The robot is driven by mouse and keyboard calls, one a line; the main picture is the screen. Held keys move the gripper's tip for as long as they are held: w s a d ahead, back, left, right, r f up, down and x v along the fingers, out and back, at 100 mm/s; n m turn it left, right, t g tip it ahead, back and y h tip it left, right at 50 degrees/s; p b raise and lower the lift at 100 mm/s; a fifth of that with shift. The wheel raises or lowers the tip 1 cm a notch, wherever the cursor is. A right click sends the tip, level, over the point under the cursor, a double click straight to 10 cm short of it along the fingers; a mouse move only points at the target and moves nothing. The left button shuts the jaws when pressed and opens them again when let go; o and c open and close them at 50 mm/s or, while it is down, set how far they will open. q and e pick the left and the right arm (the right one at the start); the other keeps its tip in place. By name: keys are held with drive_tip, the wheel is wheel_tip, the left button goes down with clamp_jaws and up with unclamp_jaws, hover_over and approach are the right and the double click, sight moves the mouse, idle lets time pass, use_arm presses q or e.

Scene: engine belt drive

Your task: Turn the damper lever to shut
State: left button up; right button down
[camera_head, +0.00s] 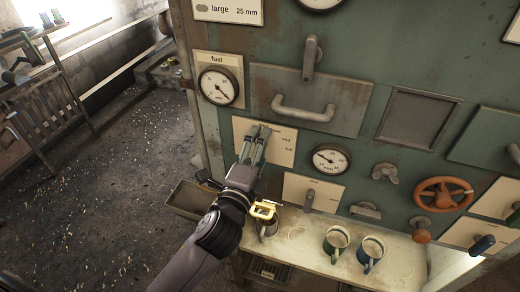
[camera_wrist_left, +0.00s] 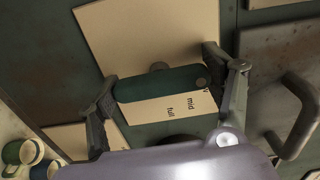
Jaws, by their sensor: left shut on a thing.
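A lever with a dark green grip (camera_wrist_left: 155,85) sits on a cream plate (camera_wrist_left: 140,35) marked "mid" and "full"; the rest of its lettering is hidden or unreadable. My left gripper (camera_head: 258,138) is at this plate, which also shows in the head view (camera_head: 285,150), on the left of the green panel. In the left wrist view my left gripper (camera_wrist_left: 168,98) has one finger at each end of the grip and is shut on it. The grip lies nearly level in that view. I cannot read the word "damper". My right gripper is not in view.
A fuel gauge (camera_head: 218,86) and a hatch handle (camera_head: 303,110) are above the plate. Another gauge (camera_head: 330,159) and another lever (camera_head: 308,201) are to the right. A green mug (camera_head: 335,243) and a blue mug (camera_head: 371,252) stand on the shelf (camera_head: 400,275) below.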

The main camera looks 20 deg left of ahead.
use_arm(q)
drive_tip(key=o, duration=1.2)
drive_tip(key=s, duration=1.2)
drive_tip(key=shift+a, duration=0.2)
